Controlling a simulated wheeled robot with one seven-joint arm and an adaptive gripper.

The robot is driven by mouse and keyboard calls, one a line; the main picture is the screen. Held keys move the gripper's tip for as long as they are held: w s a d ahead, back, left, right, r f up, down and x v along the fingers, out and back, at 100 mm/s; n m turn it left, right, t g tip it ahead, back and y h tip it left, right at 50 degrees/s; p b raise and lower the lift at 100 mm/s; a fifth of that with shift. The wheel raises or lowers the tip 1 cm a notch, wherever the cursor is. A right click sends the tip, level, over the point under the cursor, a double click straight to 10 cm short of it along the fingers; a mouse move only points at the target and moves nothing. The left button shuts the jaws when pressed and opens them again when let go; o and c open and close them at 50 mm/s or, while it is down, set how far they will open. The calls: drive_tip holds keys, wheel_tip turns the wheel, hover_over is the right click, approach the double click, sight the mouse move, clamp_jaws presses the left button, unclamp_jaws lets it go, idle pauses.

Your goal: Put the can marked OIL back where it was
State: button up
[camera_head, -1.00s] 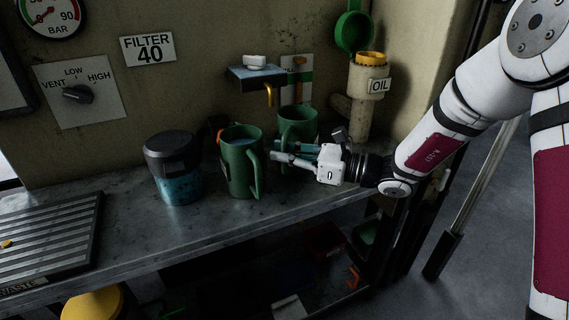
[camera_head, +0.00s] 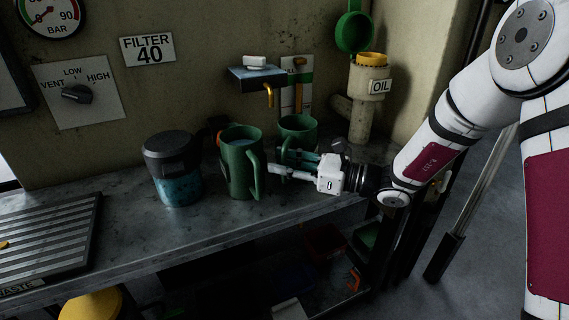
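No OIL marking shows on either can; the OIL label (camera_head: 380,87) is on the filler neck (camera_head: 362,110) at the back wall.
A dark-lidded jar (camera_head: 173,168) with teal contents stands left of the front can. A ribbed grate (camera_head: 40,240) lies at the left. Bare shelf (camera_head: 240,225) runs along the front edge.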

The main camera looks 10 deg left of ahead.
drive_tip(key=s+d+p, duration=0.1)
drive_tip(key=s+d, duration=0.1)
drive_tip(key=d, duration=0.9)
drive_tip(key=shift+s+d, duration=0.2)
drive_tip(key=shift+d, duration=0.2)
drive_tip(key=shift+r, duration=0.15)
drive_tip(key=s+d+r+n+g+h, duration=0.1)
drive_tip(key=s+r+n+g+h, duration=0.4)
drive_tip(key=s, duration=0.6)
drive_tip(key=s+r+n+g+h, duration=0.2)
drive_tip(key=s+n+h, duration=0.1)
drive_tip(key=s+n, duration=0.65)
drive_tip(key=s+d+n+t+h, duration=0.4)
drive_tip(key=s+d+h, duration=0.5)
drive_tip(key=s+d, duration=0.5)
drive_tip(key=shift+s+d+f+n+t+h, duration=0.3)
drive_tip(key=shift+s+d+n+h, duration=0.1)
drive_tip(key=shift+d+n, duration=0.45)
drive_tip(key=shift+w+r, duration=0.1)
